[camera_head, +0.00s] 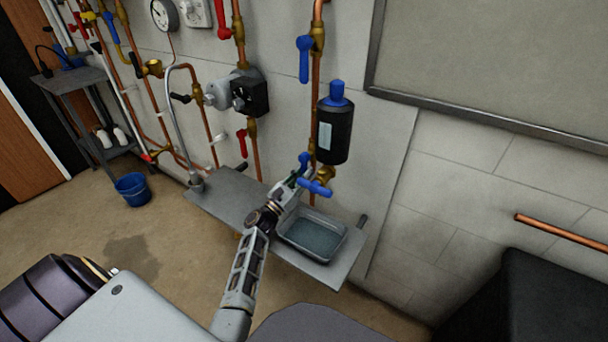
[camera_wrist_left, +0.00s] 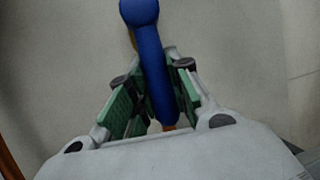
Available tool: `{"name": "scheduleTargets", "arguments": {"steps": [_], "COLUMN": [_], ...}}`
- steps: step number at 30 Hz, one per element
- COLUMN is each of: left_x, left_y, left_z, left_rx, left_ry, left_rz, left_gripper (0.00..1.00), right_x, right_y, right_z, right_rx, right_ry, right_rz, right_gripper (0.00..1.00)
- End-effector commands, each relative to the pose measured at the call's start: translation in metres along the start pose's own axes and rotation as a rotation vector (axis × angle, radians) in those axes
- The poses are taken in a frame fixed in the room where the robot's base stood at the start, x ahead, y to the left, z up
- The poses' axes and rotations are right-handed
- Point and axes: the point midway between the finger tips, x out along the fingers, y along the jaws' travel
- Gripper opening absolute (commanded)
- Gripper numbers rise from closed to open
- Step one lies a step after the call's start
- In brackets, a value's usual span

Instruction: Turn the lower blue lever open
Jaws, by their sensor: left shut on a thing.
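The lower blue lever (camera_head: 304,162) is on the copper pipe below the black canister with the blue cap. It hangs roughly along the pipe, slightly tilted. My left gripper (camera_head: 294,181) reaches up to it from below. In the left wrist view the blue lever (camera_wrist_left: 151,65) runs between the green finger pads of my left gripper (camera_wrist_left: 154,95), which is shut on it. Its rounded end sticks out beyond the fingers. The upper blue lever (camera_head: 304,60) points down beside the same pipe, near the top. My right gripper is not in view.
A blue cross-handle tap (camera_head: 316,188) sits close to the right of my left gripper. The black canister (camera_head: 334,132) is just above. A grey shelf (camera_head: 228,197) with a tray (camera_head: 343,240) lies below. A pump (camera_head: 246,92) and red levers are to the left.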

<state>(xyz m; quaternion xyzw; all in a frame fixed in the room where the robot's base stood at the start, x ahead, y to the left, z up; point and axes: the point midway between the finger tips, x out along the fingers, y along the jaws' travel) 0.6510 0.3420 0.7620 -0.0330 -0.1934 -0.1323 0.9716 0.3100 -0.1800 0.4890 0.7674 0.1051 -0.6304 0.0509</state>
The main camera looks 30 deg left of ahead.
Motion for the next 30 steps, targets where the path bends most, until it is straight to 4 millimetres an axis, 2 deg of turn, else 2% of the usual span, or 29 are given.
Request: {"name": "scheduleTargets", "arguments": {"steps": [5,6,11,23,30], "left_x": [-0.001,-0.001,-0.001,0.001,0.006], "left_y": [-0.001,-0.001,-0.001,-0.001,0.0], "left_z": [-0.002,-0.002,-0.001,0.001,0.013], "left_rx": [-0.008,-0.008,-0.006,-0.002,-0.001], "left_ry": [0.001,0.001,0.0,0.0,-0.001], "left_rz": [-0.001,-0.001,-0.001,-0.001,-0.001], "left_gripper": [0.0,0.23,0.42,0.42,0.42], "right_x": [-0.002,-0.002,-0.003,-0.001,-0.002], "right_y": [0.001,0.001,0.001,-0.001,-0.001], "right_z": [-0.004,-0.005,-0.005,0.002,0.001], "right_rx": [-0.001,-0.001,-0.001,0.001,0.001], "right_ry": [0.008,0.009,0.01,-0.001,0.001], "right_rz": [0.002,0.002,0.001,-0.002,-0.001], "right_gripper": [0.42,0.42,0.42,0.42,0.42]}}
